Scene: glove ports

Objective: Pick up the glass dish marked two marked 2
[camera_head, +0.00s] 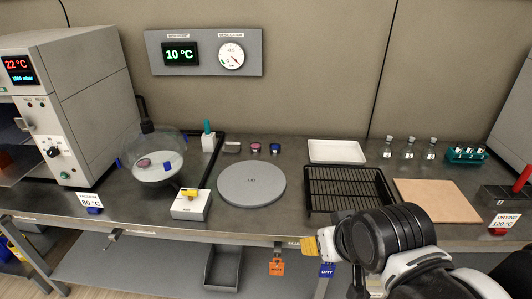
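Two small dishes or cups stand at the back of the bench, left of centre: one with pink contents (255,147) and one with dark blue contents (276,149). A clear glass vessel (153,172) at the left holds a pinkish item (144,162) and a small blue item (168,167). No number 2 can be read on any dish, so I cannot tell which is marked two. My arm reaches in from the bottom right, over the bench's front edge. A yellowish part shows at its left end, probably my gripper (311,245); its fingers cannot be made out. It is well apart from the dishes.
A round grey plate (251,184) lies mid-bench, with a small white device (191,205) to its left. A black wire rack (345,190), white tray (336,151), tan board (436,200) and several stoppered flasks (410,151) fill the right. An oven (65,100) stands left.

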